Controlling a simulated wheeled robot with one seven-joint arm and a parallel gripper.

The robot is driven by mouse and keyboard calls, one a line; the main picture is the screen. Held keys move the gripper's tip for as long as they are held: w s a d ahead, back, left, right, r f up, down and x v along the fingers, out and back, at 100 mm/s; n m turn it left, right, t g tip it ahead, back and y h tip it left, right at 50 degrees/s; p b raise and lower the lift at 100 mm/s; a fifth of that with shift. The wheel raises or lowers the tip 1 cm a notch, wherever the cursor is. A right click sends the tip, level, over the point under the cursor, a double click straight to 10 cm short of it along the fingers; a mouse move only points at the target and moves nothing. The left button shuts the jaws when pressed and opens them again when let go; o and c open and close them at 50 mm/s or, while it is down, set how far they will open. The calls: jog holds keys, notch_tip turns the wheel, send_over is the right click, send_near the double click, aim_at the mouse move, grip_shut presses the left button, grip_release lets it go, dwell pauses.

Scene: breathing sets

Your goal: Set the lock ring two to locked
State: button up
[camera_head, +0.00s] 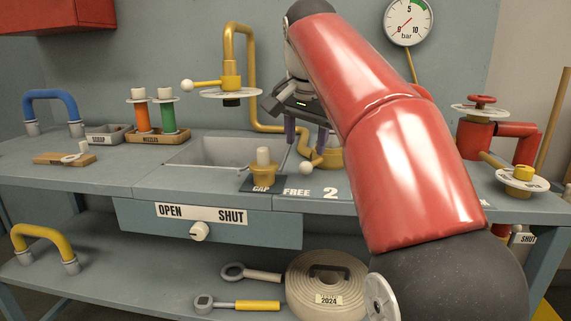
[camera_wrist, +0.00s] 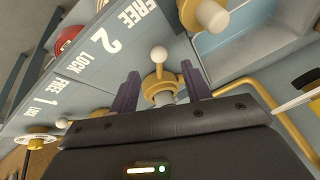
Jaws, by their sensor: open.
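Lock ring two is a yellow collar (camera_head: 330,156) on the bench behind the "FREE 2 LOCK" label, partly hidden by my arm and gripper in the head view. Its lever ends in a white ball (camera_head: 306,168), which lies toward the FREE side of the label. In the wrist view the collar (camera_wrist: 158,82) and ball (camera_wrist: 158,54) show between and beyond my fingers. The label strip (camera_wrist: 113,46) reads FREE, 2, LOCK. My gripper (camera_head: 306,138) is open, with purple fingers above the collar; it also shows in the wrist view (camera_wrist: 160,84). Contact cannot be told.
A yellow peg with a white top (camera_head: 263,168) stands on the CAP mat left of the ring. A yellow pipe (camera_head: 250,80) rises behind the basin (camera_head: 212,150). The bench front left is mostly clear.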

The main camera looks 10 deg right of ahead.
aim_at(306, 164)
jog(key=b+x, duration=0.1)
jog(key=x, duration=0.5)
jog(key=shift+w+d+f+b, duration=0.15)
jog(key=shift+f+b, duration=0.15)
jog(key=shift+f, duration=0.05)
grip_shut()
